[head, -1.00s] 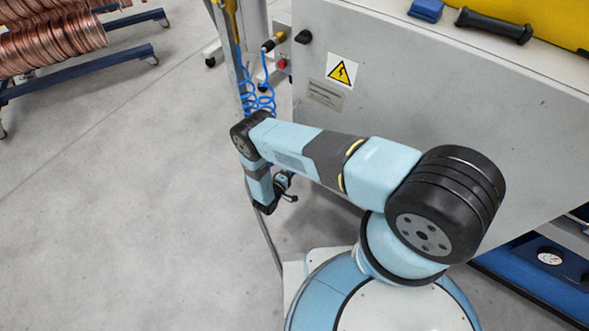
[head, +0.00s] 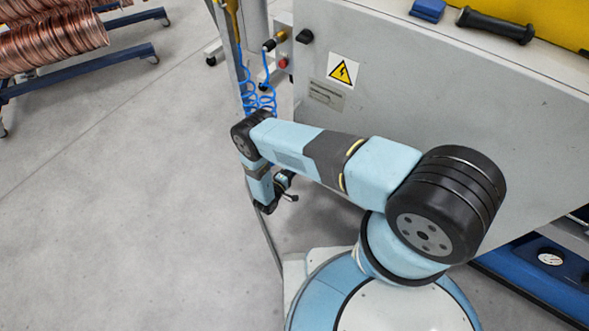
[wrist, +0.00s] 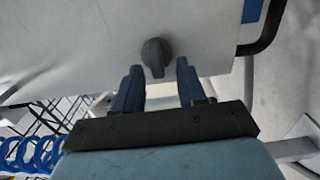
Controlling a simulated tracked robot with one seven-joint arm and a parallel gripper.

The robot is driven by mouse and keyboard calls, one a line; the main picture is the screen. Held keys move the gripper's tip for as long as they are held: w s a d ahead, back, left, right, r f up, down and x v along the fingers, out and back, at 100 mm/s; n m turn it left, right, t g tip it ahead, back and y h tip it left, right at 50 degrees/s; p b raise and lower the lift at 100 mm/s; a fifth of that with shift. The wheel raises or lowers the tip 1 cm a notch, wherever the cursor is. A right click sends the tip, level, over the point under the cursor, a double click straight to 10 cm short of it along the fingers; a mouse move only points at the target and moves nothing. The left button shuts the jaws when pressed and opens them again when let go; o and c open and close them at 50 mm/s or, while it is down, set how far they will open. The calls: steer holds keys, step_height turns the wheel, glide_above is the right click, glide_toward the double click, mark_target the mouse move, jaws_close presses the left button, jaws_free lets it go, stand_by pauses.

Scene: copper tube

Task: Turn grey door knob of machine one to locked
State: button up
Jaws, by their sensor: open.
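A dark grey door knob (wrist: 155,57) sits on a light grey panel (wrist: 90,35) in the wrist view. Its grip ridge runs about upright in the picture. My gripper (wrist: 158,72) is open, its two blue fingers pointing at the panel. The knob appears between the fingertips, with a gap on each side; how far away it is I cannot tell. In the head view my gripper (head: 286,190) hangs low beside the grey machine (head: 440,115). A black knob (head: 305,36) shows on the machine's upper left; I cannot tell whether it is the same one.
A black curved handle (wrist: 268,35) stands right of the panel in the wrist view. Blue coiled hoses (head: 260,98) hang on a post left of the machine. Copper coils (head: 50,40) rest on a blue rack at upper left. The floor at left is clear.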

steer(key=v, duration=1.3)
steer(key=shift+s+a, duration=0.25)
steer(key=shift+s, duration=0.05)
